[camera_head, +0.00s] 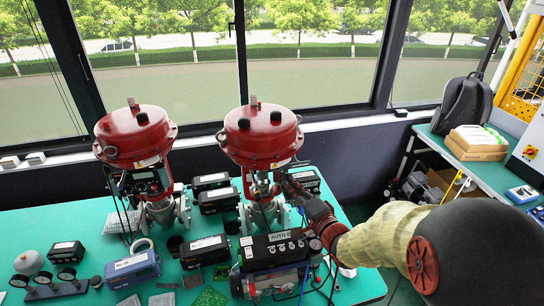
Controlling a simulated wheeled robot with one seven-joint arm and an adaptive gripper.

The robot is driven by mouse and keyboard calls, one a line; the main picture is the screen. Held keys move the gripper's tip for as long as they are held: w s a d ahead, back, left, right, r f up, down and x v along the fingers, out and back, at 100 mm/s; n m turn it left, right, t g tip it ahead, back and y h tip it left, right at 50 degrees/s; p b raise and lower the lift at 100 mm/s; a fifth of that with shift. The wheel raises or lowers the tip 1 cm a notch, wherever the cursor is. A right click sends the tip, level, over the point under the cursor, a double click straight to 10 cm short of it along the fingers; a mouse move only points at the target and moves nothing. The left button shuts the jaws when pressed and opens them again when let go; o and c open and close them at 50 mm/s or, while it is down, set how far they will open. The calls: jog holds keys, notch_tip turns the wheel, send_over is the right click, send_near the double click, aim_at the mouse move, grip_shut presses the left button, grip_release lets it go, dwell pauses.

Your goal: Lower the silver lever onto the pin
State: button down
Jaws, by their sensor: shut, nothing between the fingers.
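The right valve has a red round actuator (262,135) on top and a silver body (262,212) on the green table. My gripper (285,180) reaches in from the right, beside this valve's stem, just below the actuator. It is dark and small in the picture; its fingers are shut with nothing held. Silvery parts show around the stem, but the silver lever and the pin are too small to tell apart here. I cannot tell whether my gripper touches the lever. My forearm hides part of the table on the right.
A second red valve (135,140) stands on the left. Windows are behind.

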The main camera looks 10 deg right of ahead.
jog(key=b+x, duration=0.1)
jog(key=x, duration=0.9)
jog(key=shift+w+a+r+b, duration=0.15)
jog(key=shift+a+r+b, duration=0.05)
jog(key=shift+b, duration=0.1)
jog(key=a+f+n+b, duration=0.2)
jog(key=f+n, duration=0.1)
jog(key=shift+a+g+b, duration=0.15)
jog(key=shift+g+b, duration=0.15)
dwell(0.4)
